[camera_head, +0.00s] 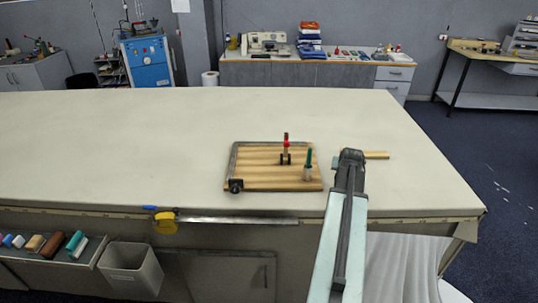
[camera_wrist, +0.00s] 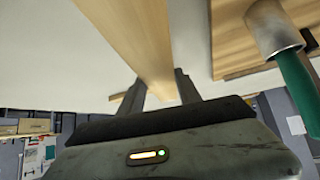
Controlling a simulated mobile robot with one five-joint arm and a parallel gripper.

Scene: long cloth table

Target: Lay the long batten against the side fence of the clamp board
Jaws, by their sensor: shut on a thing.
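The clamp board (camera_head: 265,182) lies on the cloth table near its front edge, with dark metal fences (camera_head: 234,160) along its left and back sides. My gripper (camera_head: 352,155) is just right of the board. In the wrist view my gripper (camera_wrist: 160,90) is shut on the long batten (camera_wrist: 135,35), pale wood running between the fingers. In the head view, a pale wooden length (camera_head: 377,155) shows right of the gripper; the arm hides the rest. The board's edge (camera_wrist: 228,40) shows beside the batten in the wrist view, apart from it.
A red-handled clamp (camera_head: 286,145) stands toward the back of the board, and a green-handled post (camera_head: 308,165) stands at its right side. A dark round knob (camera_head: 235,186) sits at the front left corner. The table (camera_head: 120,150) is clear to the left.

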